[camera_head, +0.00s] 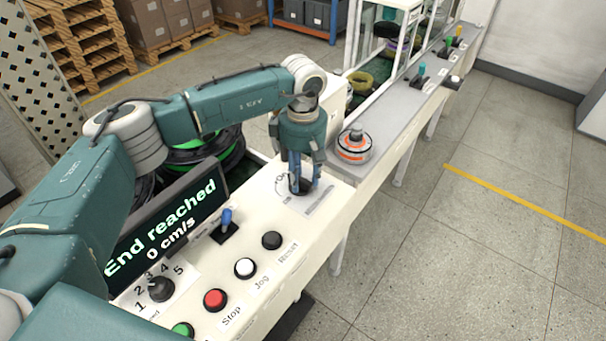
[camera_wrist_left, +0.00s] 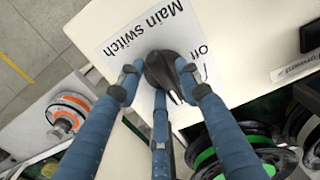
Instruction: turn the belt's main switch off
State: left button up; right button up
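The main switch is a black rotary knob (camera_wrist_left: 165,75) on a white plate marked "Main Switch" (camera_wrist_left: 145,30). An "Off" label shows beside the knob in the wrist view, partly covered by a finger. A pale line on the knob points to the lower right there. My left gripper (camera_head: 303,188) points down over the switch at the far end of the control panel. Its blue fingers (camera_wrist_left: 160,82) are around the knob, with tips close against its sides. Exact contact is hard to see. My right gripper is not in view.
The panel display (camera_head: 160,225) reads "End reached, 0 cm/s". Nearby are a blue-handled lever (camera_head: 226,219), a black button (camera_head: 271,240), a white button (camera_head: 245,268), a red Stop button (camera_head: 215,299) and a speed dial (camera_head: 160,288). An orange-and-white motor part (camera_head: 353,147) stands beyond the gripper.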

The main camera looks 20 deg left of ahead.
pick_arm(q)
grip_shut()
jog(key=shift+n+b, duration=0.4)
jog(key=shift+b, duration=0.1)
jog(key=shift+w+n+b, duration=0.1)
jog(key=shift+n+b, duration=0.5)
jog(key=shift+n, duration=0.1)
jog(key=n+b, duration=0.2)
jog(key=n, duration=0.1)
jog(key=shift+w+n, duration=0.1)
jog(key=shift+n, duration=0.2)
jog(key=n+b, duration=0.2)
jog(key=n, duration=0.1)
jog(key=shift+a+n, duration=0.15)
jog(key=shift+n, duration=0.15)
jog(key=n+b, duration=0.1)
jog(key=n, duration=0.1)
jog(key=n+b, duration=0.1)
jog(key=n, duration=0.2)
jog(key=shift+a+r, duration=0.1)
jog(key=shift+a, duration=0.1)
jog(key=shift+a+r+n+b, duration=0.15)
jog(key=shift+n+b, duration=0.3)
jog(key=shift+n, duration=1.25)
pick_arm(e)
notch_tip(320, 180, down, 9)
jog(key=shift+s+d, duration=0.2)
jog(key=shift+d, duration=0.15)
pick_arm(q)
jog(key=shift+w, duration=0.1)
